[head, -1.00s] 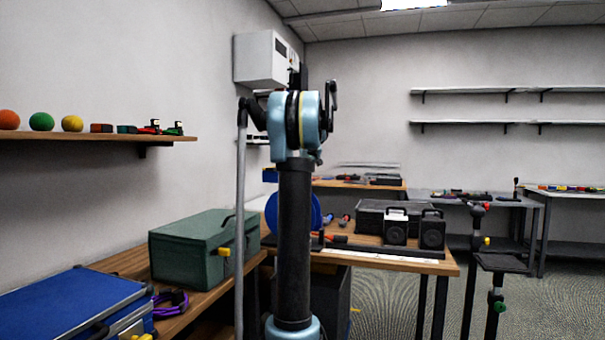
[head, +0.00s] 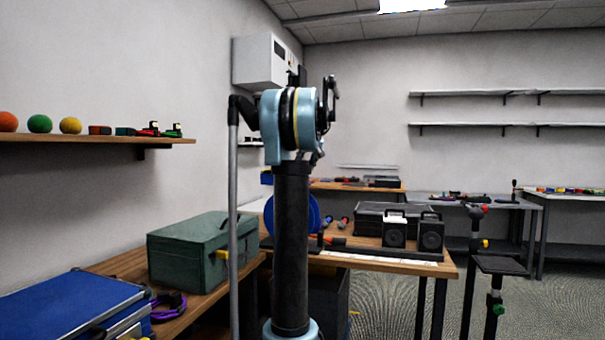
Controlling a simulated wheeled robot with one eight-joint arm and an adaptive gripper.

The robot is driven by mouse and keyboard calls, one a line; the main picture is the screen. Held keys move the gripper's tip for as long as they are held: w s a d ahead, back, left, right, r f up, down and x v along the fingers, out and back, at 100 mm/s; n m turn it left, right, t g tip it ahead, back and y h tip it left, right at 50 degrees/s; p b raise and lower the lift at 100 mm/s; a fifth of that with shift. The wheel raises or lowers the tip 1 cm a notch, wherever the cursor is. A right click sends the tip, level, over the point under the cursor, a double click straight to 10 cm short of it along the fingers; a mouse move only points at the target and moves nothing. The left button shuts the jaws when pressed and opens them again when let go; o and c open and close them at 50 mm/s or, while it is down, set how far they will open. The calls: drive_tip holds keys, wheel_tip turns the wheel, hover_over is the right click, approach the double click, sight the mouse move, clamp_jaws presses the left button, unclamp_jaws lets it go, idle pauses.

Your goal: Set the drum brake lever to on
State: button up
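A blue drum (head: 313,213) stands on the wooden bench, partly hidden behind my upright arm. Small red-orange and black parts (head: 333,240) lie or stand just right of the drum's foot. I cannot tell whether one of them is the brake lever or how it is set. My arm rises in front of the drum. A black, pronged part that looks like my gripper (head: 329,98) shows at the right of its top joint, well above the bench and apart from the drum. Its fingers are too unclear to read, and I see nothing held.
A green case (head: 185,255), a blue case (head: 55,310) and a purple cable (head: 165,305) are on the left bench. Black boxes (head: 430,233) stand on the wooden bench (head: 440,268), right of the drum. A dark stand (head: 497,265) is at right. Floor (head: 390,300) is open between.

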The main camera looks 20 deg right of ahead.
drive_tip(key=v, duration=0.5)
drive_tip(key=shift+s+r, duration=0.2)
drive_tip(key=shift+r, duration=0.05)
drive_tip(key=s+a+f+n+g+y, duration=0.1)
drive_tip(key=s+a+f+g+y, duration=0.15)
drive_tip(key=s+a+f, duration=1.85)
drive_tip(key=s+a+f+g, duration=0.2)
drive_tip(key=s+a+f, duration=0.2)
drive_tip(key=s+f, duration=0.8)
drive_tip(key=s+a+f+g+h, duration=0.1)
drive_tip(key=s+a+f, duration=0.3)
drive_tip(key=s+f, duration=0.8)
wheel_tip(320, 180, down, 2)
drive_tip(key=shift+s+a+f+g, duration=0.2)
drive_tip(key=shift+s+a+g, duration=0.1)
drive_tip(key=shift+g, duration=0.45)
drive_tip(key=shift+h, duration=0.25)
drive_tip(key=shift+w+f, duration=0.2)
drive_tip(key=shift+w, duration=0.3)
